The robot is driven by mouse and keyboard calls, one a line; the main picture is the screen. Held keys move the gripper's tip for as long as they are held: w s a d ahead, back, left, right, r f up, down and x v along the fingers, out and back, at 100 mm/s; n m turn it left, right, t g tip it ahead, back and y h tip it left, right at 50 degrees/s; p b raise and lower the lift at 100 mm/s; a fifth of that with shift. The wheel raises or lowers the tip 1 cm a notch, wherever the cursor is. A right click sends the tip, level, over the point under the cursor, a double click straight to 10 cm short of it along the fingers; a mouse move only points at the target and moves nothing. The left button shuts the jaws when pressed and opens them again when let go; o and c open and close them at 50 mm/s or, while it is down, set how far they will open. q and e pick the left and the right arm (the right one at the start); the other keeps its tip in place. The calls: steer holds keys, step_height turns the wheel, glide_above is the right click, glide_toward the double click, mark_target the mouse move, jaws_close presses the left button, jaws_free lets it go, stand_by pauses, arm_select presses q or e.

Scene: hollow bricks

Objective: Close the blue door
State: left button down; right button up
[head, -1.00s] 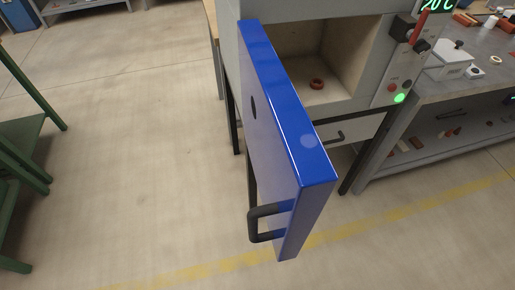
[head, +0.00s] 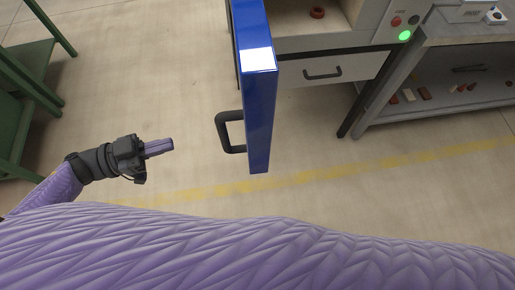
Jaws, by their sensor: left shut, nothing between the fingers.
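The blue door (head: 259,115) stands wide open, its edge turned towards me, swung out from the front of a grey furnace-like cabinet (head: 320,42). A black handle (head: 226,132) sits on the door's left face, near its free end. My left gripper (head: 172,146) is to the left of the handle, apart from it, shut and empty, its fingers pointing right towards the door. My right gripper is not in view.
A small red-brown ring (head: 317,12) lies in the open chamber. A drawer (head: 330,72) with a black handle is below it. A grey workbench (head: 440,70) stands at right, a green rack (head: 25,80) at left. The floor between rack and door is clear.

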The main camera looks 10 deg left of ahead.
arm_select(q)
steer(key=s+r+m+g+h, duration=0.1)
steer(key=s+r+m+g, duration=0.1)
steer(key=g, duration=0.1)
steer(key=p, duration=0.2)
glide_above(228, 143)
steer(key=s+d, duration=0.2)
steer(key=s, duration=0.1)
steer(key=shift+d, duration=0.1)
